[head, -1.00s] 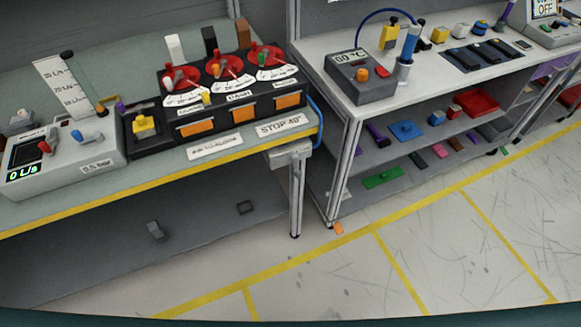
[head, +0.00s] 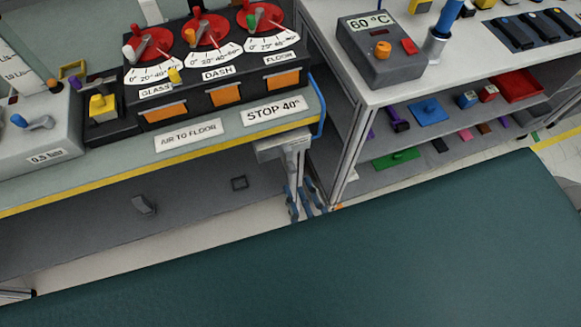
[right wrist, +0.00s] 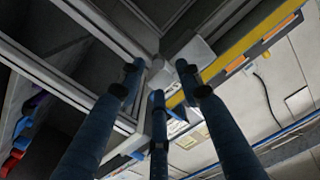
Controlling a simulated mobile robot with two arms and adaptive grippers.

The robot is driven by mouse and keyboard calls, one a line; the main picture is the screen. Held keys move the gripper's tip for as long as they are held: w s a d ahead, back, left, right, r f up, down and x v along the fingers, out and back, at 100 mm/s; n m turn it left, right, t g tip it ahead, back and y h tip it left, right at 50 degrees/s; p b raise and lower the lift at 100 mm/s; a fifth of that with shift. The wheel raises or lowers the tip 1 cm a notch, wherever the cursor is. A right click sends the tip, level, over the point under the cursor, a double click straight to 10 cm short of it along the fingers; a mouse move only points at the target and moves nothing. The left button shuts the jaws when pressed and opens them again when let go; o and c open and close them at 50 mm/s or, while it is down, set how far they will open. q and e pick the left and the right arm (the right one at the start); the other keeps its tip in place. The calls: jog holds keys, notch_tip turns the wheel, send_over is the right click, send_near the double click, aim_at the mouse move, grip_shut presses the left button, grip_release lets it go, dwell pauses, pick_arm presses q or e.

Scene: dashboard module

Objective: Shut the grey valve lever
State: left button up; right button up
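Three red dials stand on the dark panel on the bench in the head view, each with a lever. The lever on the left dial, above the GLASS label, has a pale grey-white knob (head: 128,52). The middle lever (head: 190,38), above DASH, looks brownish, and the right lever (head: 251,20), above FLOOR, has a green knob. I cannot tell for sure which is the grey valve lever. My left gripper is out of view.
A second cart with shelves (head: 400,180) stands to the right. A grey box with a blue lever (head: 38,124) is at left.

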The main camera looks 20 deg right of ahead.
aim_at(293, 172)
jog(key=w, duration=0.6)
jog(key=shift+f+b, duration=0.15)
jog(key=shift+b, duration=0.15)
jog(key=shift+w, duration=0.35)
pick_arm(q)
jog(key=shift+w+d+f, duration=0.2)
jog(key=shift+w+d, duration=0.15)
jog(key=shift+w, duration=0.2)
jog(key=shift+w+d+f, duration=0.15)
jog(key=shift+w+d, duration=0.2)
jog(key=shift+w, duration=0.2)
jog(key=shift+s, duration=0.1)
pick_arm(e)
jog(key=shift+c, duration=0.3)
jog(key=c, duration=0.8)
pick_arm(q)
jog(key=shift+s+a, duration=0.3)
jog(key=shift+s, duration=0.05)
pick_arm(e)
grip_shut()
